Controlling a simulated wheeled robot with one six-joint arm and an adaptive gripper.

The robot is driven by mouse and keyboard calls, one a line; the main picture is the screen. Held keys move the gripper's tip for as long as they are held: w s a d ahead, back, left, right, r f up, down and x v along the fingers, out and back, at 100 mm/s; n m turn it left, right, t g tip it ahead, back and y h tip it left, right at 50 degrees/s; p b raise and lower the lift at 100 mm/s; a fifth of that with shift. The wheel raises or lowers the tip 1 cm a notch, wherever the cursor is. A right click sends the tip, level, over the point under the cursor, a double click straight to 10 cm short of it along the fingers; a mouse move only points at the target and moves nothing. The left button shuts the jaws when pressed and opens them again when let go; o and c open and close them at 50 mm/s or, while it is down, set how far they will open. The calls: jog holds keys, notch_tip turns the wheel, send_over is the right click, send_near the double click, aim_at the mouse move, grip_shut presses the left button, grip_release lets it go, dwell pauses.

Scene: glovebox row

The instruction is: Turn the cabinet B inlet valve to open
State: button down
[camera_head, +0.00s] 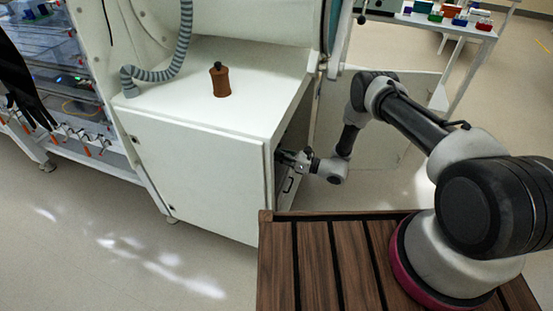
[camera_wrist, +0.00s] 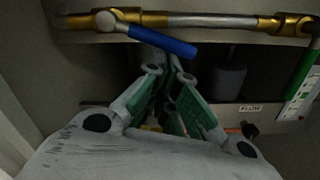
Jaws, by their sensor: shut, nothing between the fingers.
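In the wrist view, a blue lever handle (camera_wrist: 162,41) slants down to the right from a pivot at the left end of a brass and steel pipe (camera_wrist: 212,21). It lies at a small angle to the pipe. My gripper (camera_wrist: 168,62) is shut and empty, its fingertips close below the middle of the lever; I cannot tell whether they touch it. In the head view, my gripper (camera_head: 285,157) reaches into the open side of the white cabinet (camera_head: 205,168), its tips partly hidden. The valve is hidden there.
A dark cylinder (camera_wrist: 228,80) hangs behind the gripper. In the head view, a brown bottle (camera_head: 220,82) stands on the cabinet, and an open door panel (camera_head: 375,135) is behind my arm.

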jog(key=shift+w+d+r+n, duration=0.25)
jog(key=shift+w+r+n, duration=0.4)
jog(key=shift+r+n, duration=0.35)
jog(key=shift+f, duration=0.1)
